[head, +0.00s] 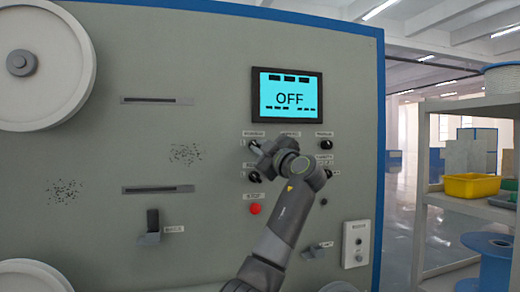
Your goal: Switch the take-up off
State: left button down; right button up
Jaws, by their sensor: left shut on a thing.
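A grey machine panel (215,215) fills most of the head view. Its screen (287,96) is lit cyan and reads OFF. Below the screen are black rotary knobs with small labels that I cannot read for sure. My left gripper (257,151) reaches up from below and is shut at the upper left knob (252,143), whose body it partly hides. The lower left knob (254,177) sits just below the gripper. The upper right knob (325,144) is clear of it. My right gripper is out of view.
A red button (255,209) sits below the knobs, near my forearm. A lever (151,228) and a white switch box (356,244) stick out lower down. A large reel (43,62) is at upper left. A shelf with a yellow bin (471,186) stands right.

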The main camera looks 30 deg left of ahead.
pick_arm(q)
jog(key=shift+f, duration=0.15)
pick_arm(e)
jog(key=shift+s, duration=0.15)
pick_arm(q)
jog(key=c, duration=1.5)
grip_release()
